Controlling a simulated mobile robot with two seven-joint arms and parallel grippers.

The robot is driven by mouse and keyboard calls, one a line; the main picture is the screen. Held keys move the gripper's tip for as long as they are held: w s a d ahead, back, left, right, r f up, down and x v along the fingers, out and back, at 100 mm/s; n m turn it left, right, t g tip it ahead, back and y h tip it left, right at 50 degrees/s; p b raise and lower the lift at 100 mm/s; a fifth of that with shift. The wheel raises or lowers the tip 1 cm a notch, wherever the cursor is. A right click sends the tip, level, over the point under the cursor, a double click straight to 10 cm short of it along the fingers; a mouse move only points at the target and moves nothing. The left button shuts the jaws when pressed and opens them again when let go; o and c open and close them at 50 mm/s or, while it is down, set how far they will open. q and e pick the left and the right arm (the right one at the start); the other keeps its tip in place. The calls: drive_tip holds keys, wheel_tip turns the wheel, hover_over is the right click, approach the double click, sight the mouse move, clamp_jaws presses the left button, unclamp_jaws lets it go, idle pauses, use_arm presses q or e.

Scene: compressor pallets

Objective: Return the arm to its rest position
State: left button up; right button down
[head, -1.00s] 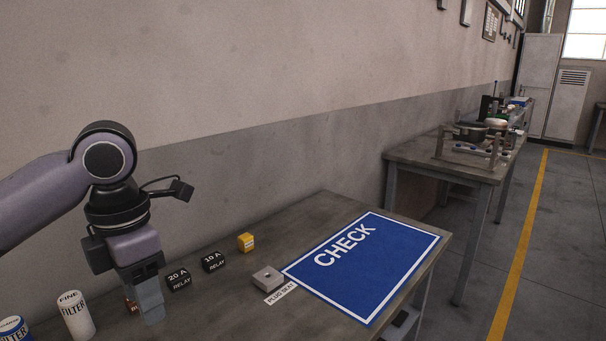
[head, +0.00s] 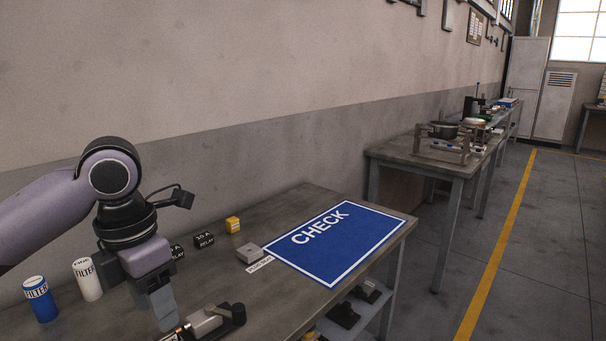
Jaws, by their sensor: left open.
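My left arm comes in from the left, and its gripper (head: 163,307) points down over the near left part of the workbench (head: 219,285). The fingers are open, with nothing seen between them. They look close to a grey and black device (head: 208,321) at the bottom edge, but I cannot tell whether they touch it. The arm partly covers a black relay box to its right. My right gripper does not show.
A blue CHECK mat (head: 334,242), a grey plug seat block (head: 249,253), a yellow box (head: 232,224), a black 10 A relay box (head: 204,241), a white filter (head: 88,279) and a blue filter (head: 40,299) are on the bench. Another table (head: 415,158) stands behind. Floor lies free at right.

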use_arm(q)
drive_tip(key=w+d+f+n+t+h, duration=0.1)
drive_tip(key=d+f+n+t+h, duration=0.1)
drive_tip(key=d+f+n, duration=0.4)
drive_tip(key=d+f+n+t+h, duration=0.1)
drive_tip(key=d+f+n+h, duration=0.1)
drive_tip(key=f+n, duration=0.65)
drive_tip(key=w+d+f+n+t+h, duration=0.1)
drive_tip(key=d+f+n+t+h, duration=0.2)
drive_tip(key=f+n, duration=0.5)
drive_tip(key=s+a+f+n+t+y, duration=0.2)
drive_tip(key=s+a+f+n, duration=0.3)
drive_tip(key=s+f+n, duration=0.2)
drive_tip(key=s+a+f+n+t+y, duration=0.2)
drive_tip(key=s+a+f+n, duration=0.4)
drive_tip(key=n, duration=0.5)
drive_tip(key=s+y, duration=0.1)
drive_tip(key=s, duration=0.1)
drive_tip(key=shift+s+a+f+b, duration=0.3)
drive_tip(key=shift+s+f+b, duration=0.05)
drive_tip(key=shift+f, duration=0.05)
